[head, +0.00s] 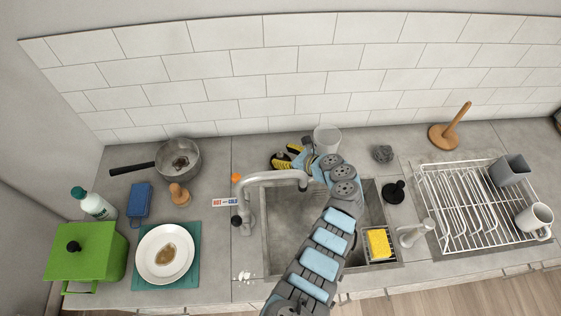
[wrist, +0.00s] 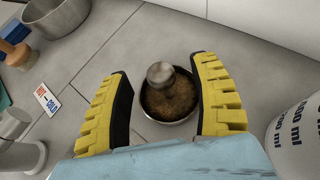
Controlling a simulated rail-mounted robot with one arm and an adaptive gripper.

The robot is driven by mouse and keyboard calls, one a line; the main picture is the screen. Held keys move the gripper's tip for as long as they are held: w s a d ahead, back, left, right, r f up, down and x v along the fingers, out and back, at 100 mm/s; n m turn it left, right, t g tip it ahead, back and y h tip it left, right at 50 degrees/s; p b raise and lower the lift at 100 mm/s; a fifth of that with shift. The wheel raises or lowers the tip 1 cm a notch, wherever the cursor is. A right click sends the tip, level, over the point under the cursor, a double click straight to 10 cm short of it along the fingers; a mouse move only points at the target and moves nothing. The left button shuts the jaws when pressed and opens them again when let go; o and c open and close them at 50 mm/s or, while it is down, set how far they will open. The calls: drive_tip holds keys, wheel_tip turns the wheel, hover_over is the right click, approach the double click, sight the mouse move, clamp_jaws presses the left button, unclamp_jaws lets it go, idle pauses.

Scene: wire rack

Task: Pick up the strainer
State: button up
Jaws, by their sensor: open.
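The strainer (wrist: 168,103) is a small round metal cup with a brown inside and a grey metal knob standing up in its middle. In the wrist view it rests on the grey counter between the two yellow and black fingers of my gripper (wrist: 163,88). My gripper is open, with a gap between each finger and the strainer's rim, or nearly touching at the right. In the head view my gripper (head: 287,156) is over the counter behind the sink; I cannot make out the strainer there.
A white measuring cup (head: 327,139) stands close to the right of my gripper. The faucet (head: 268,178) arches just in front, over the sink (head: 279,258). A pot (head: 180,158) is at the left, steel wool (head: 382,153) and a dish rack (head: 440,245) at the right.

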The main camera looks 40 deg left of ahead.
drive_tip(key=shift+x, duration=0.85)
clamp_jaws()
